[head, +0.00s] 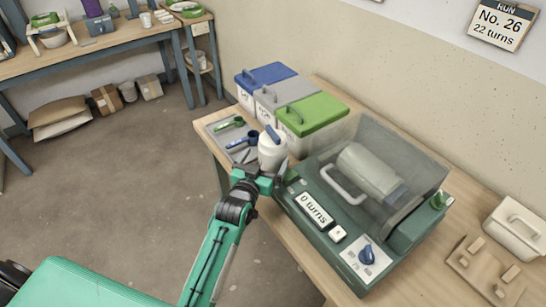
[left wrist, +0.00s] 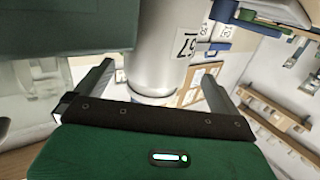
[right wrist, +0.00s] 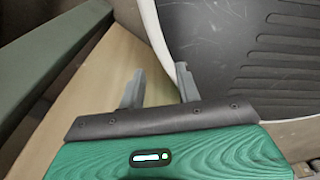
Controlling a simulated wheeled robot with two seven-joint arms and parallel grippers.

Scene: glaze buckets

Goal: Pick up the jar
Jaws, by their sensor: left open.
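The jar (head: 270,153) is white with a blue handle or lid on top and stands upright at the left end of the wooden bench, beside the grey tray. My left gripper (head: 267,170) is low at its near side, partly hiding its base. In the left wrist view, the jar (left wrist: 160,45) is a pale cylinder with a numbered label, between the two spread fingers. The left gripper is open; I cannot tell if either finger touches the jar. My right gripper (right wrist: 157,78) appears only in the right wrist view, its fingers apart with nothing clearly held.
The green machine (head: 322,235) with a clear cover stands right of the jar. Buckets with blue (head: 266,75), grey (head: 280,92) and green (head: 312,114) lids stand behind. Scoops lie on the grey tray (head: 218,126). A white container (head: 516,228) stands far right.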

